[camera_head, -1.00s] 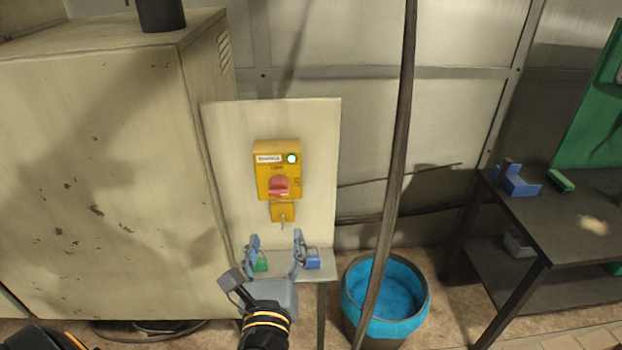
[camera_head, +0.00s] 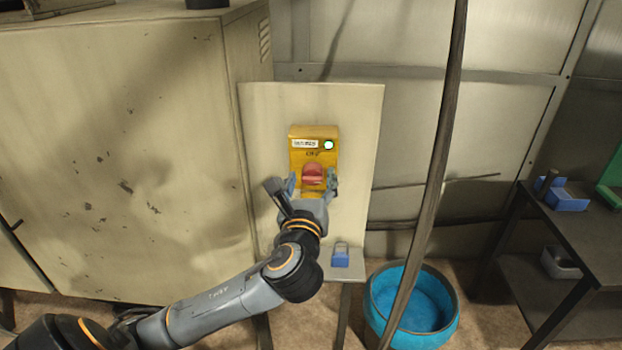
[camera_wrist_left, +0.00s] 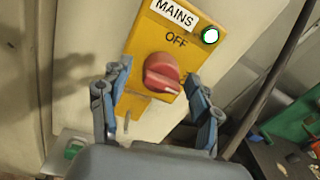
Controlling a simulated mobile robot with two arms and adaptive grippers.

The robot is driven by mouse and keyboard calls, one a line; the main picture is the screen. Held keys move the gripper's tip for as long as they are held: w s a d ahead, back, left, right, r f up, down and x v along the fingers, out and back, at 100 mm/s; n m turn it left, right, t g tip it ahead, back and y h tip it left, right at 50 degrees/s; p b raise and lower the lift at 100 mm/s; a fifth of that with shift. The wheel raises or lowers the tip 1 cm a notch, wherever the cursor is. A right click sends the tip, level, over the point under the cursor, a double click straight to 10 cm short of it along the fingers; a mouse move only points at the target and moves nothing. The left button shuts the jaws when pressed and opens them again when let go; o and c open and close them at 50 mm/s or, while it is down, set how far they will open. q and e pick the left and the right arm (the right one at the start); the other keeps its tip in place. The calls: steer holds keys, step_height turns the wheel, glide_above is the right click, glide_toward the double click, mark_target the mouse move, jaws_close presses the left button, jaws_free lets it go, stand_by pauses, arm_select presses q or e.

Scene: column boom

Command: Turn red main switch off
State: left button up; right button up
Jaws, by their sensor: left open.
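The red main switch (camera_head: 313,175) is a rotary knob on a yellow box (camera_head: 315,138) fixed to a pale upright panel. In the left wrist view the knob (camera_wrist_left: 161,73) sits below the word OFF, with a MAINS label above. A round indicator (camera_head: 328,145) glows pale green-white at the box's upper right. My left gripper (camera_head: 312,185) is open, its fingers on either side of the knob in the head view. In the left wrist view the gripper (camera_wrist_left: 158,105) has a gap between each finger and the knob. My right gripper is not in view.
A blue padlock (camera_head: 340,257) stands on the small shelf below the panel. A large beige cabinet (camera_head: 120,150) is at left. A dark hanging cable (camera_head: 433,175) runs down right of the panel. A blue-lined bin (camera_head: 415,310) and a dark table (camera_head: 575,235) are further right.

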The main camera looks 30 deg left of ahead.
arm_select(q)
steer(key=shift+w, duration=0.2)
steer(key=shift+c, duration=0.2)
steer(key=c, duration=1.1)
